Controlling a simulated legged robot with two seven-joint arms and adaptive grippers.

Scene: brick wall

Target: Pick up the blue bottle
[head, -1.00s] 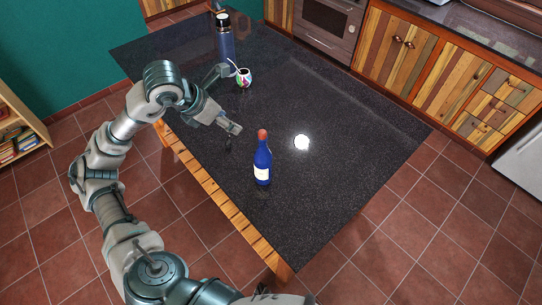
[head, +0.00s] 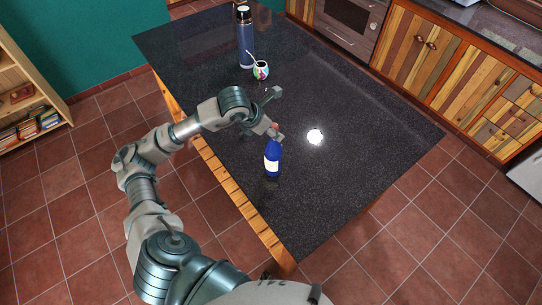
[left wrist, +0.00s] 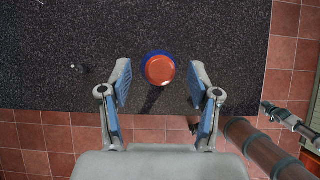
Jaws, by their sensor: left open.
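The blue bottle (head: 272,160) stands upright on the dark counter in the head view, with a white label and a red cap. My left gripper (head: 276,115) is open at the height of its top, one finger partly covering the cap. In the left wrist view, the red cap of the bottle (left wrist: 160,69) is seen from above, with blue around its far edge. It lies between the two spread fingertips of my left gripper (left wrist: 160,75), with a gap on each side.
The dark counter (head: 340,185) has a wooden edge on the left. A dark blue flask (head: 245,42) and a colourful cup with a straw (head: 261,71) stand farther back. The counter right of the bottle is clear. A bookshelf (head: 28,85) stands at the left.

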